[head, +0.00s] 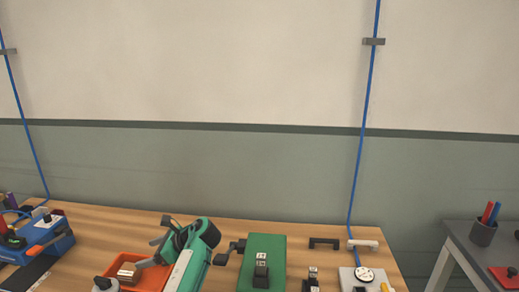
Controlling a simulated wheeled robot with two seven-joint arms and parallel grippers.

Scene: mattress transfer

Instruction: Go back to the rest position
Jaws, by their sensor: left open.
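My left gripper (156,245) is in the lower left-centre of the head view, at the end of a green and white arm part that rises from the bottom edge. Its grey fingers point left and stand apart, with nothing seen held between them. It appears above the wooden table (110,225), close to an orange tray (126,265); its height above them is hard to tell. My right gripper is not in view.
A blue box (60,243) with tools stands at the table's left. A green board (262,250) and a pale plate (352,278) lie to the right. A grey side table (470,240) holds a pen cup (482,233). Blue cables run up the wall.

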